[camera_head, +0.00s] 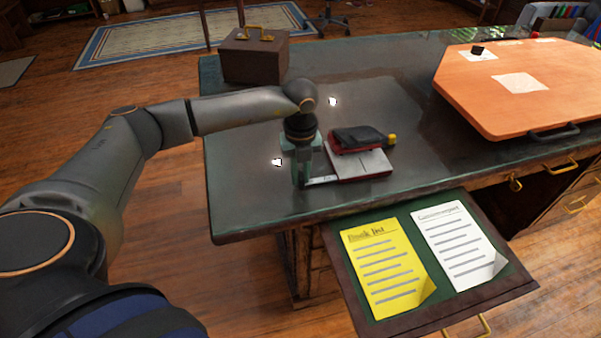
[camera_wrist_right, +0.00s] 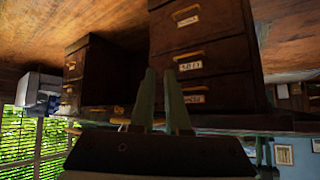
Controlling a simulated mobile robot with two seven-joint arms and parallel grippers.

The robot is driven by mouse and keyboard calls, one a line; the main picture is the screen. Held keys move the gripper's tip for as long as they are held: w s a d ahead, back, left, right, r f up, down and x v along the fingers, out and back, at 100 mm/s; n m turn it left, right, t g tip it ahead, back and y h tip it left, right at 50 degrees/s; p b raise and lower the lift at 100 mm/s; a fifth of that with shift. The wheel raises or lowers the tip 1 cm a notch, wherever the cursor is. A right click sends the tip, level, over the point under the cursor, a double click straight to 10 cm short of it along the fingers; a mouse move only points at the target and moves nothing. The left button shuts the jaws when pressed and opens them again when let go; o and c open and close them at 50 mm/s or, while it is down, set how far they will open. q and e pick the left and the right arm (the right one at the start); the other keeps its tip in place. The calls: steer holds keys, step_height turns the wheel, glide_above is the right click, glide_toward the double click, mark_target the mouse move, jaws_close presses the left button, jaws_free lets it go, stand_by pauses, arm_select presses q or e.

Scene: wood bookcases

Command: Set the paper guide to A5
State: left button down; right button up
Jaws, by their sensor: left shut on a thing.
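A red and black hole punch (camera_head: 358,148) lies on the dark desk top, with a grey base plate and a yellow knob on its right end. Its thin, light paper guide (camera_head: 322,181) sticks out to the left from the near left part of the base. My left gripper (camera_head: 303,181) points down at the guide's outer left end and is shut on it; the fingers hide that end. The size marks on the guide are too small to read. My right gripper (camera_wrist_right: 160,75) shows in the right wrist view, fingers a little apart, with nothing between them.
A brown box (camera_head: 254,60) stands at the desk's back left corner. An orange board (camera_head: 520,105) lies on the right. Below the front edge, an open drawer (camera_head: 350,290) holds a yellow book list (camera_head: 385,262) and a white sheet (camera_head: 458,245).

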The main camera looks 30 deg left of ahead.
mark_target(319, 181)
arm_select(q)
steer(key=w+d+b, duration=0.1)
steer(key=w+d, duration=0.2)
steer(key=shift+w, duration=0.1)
steer(key=shift+w+d, duration=0.1)
steer(key=shift+w, duration=0.05)
steer(key=shift+r, duration=0.1)
arm_select(e)
steer(key=shift+w+a+f, duration=0.1)
steer(key=shift+a+f, duration=0.2)
steer(key=shift+a, duration=0.15)
arm_select(q)
steer(key=c, duration=0.8)
jaws_free()
steer(key=shift+w, duration=0.1)
arm_select(e)
steer(key=shift+w+d, duration=0.1)
steer(key=shift+d, duration=0.05)
